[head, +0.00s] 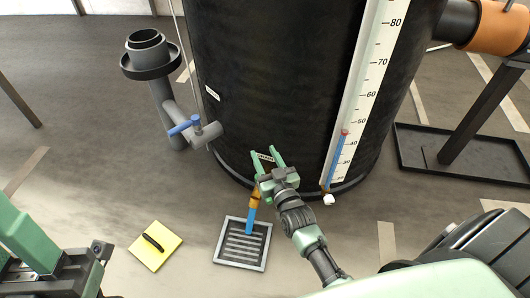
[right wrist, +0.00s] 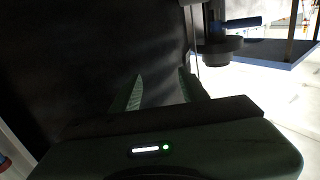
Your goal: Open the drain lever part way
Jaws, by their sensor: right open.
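My right gripper (head: 265,153) is open, with its two green fingers at the foot of the black tank (head: 270,80), around a small white label. A brass fitting (head: 256,195) shows just left of and below the gripper, partly hidden by it. A blue strip (head: 250,220) runs down from the fitting over the floor grate; I cannot tell whether it is the drain lever or water. In the right wrist view the open fingers (right wrist: 160,92) have nothing visible between them against the dark tank. My left gripper (head: 92,268) is at the lower left; its jaws are unclear.
A grey pipe (head: 168,100) with a blue handle (head: 184,126) stands left of the tank. The floor grate (head: 241,260) and a yellow pad (head: 155,246) lie in front. A scale (head: 364,75) runs up the tank's right side. A black tray (head: 470,172) lies right.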

